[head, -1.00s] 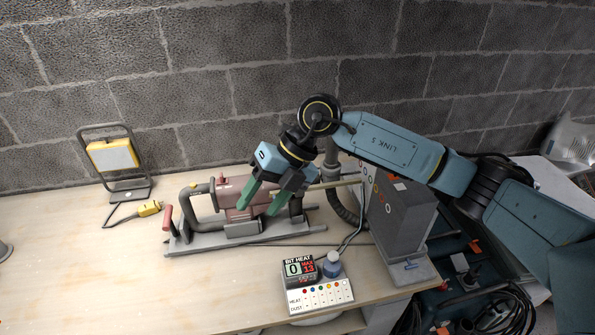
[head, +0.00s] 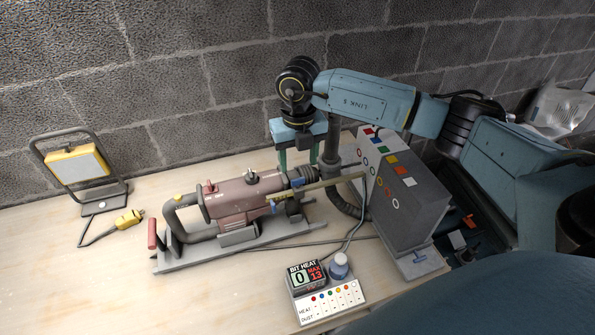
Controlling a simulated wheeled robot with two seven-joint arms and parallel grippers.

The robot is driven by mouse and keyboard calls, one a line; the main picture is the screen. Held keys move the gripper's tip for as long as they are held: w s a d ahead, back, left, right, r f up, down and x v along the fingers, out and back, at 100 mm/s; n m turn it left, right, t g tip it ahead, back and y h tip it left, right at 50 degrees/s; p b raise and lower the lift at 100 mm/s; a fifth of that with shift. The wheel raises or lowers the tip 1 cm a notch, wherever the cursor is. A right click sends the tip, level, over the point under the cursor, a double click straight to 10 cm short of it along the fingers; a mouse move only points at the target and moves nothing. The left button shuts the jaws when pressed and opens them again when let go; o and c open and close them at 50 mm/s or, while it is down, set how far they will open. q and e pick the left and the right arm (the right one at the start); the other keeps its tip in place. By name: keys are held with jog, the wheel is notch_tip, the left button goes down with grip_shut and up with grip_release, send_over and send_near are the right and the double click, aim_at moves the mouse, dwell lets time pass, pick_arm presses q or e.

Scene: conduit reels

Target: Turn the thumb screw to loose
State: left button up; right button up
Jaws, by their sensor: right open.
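A reddish drill (head: 240,195) lies in a grey cradle (head: 190,262) on the bench, its front pointing right. A tan rod (head: 325,184) runs along its front toward the grey box. A small dark knob (head: 250,177) stands on top of the drill, and a small dark fitting (head: 298,182) sits near its front collar. I cannot tell which of these is the thumb screw, nor how it is turned. My right gripper (head: 299,164) is open, its green fingers pointing down above and behind the drill's front, with nothing seen between them. My left gripper is out of view.
A grey box (head: 405,210) with coloured rings stands right of the drill, with a hose (head: 345,199) beside it. A display (head: 306,276) and a small bottle (head: 339,266) stand in front. A yellow lamp (head: 76,165) is at left. The front left bench is clear.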

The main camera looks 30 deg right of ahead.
aim_at(298, 179)
notch_tip(298, 179, down, 4)
jog(key=shift+f, duration=0.85)
jog(key=shift+c, duration=0.6)
jog(key=c, duration=0.9)
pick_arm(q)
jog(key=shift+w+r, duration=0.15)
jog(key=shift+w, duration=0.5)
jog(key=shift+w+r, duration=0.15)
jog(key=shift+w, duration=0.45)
pick_arm(e)
jog(key=shift+o, duration=0.2)
